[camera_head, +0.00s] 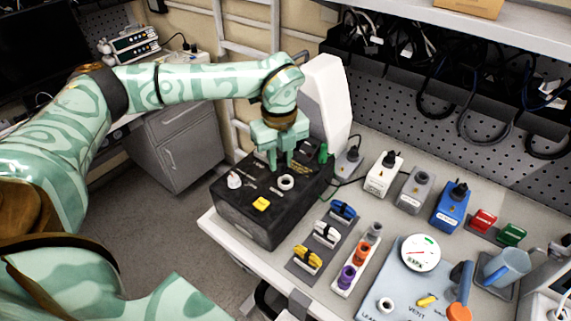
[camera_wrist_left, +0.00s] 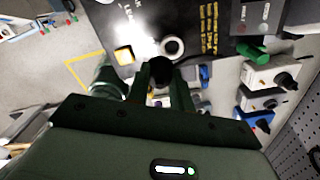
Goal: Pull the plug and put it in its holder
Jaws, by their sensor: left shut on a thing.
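My left gripper (camera_head: 281,161) points down over the black panel box (camera_head: 258,218) on the bench. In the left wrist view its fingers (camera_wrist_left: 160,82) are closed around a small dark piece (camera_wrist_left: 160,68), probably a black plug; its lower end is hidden. I cannot tell if it touches the box top. A green plug-like piece (camera_head: 323,152) sits at the box's back right edge, apart from the gripper; it also shows in the wrist view (camera_wrist_left: 252,48). A white ring (camera_head: 286,182) lies on the box top beside the fingers. I cannot tell which part is the holder. My right gripper is not seen.
A row of boxes with black plugs stands behind right, including a white one (camera_head: 384,176) and a blue one (camera_head: 452,206). A rack of coloured clips (camera_head: 325,236) and a grey gauge panel (camera_head: 395,282) lie right of the black box. A white tall casing (camera_head: 326,95) rises behind the gripper.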

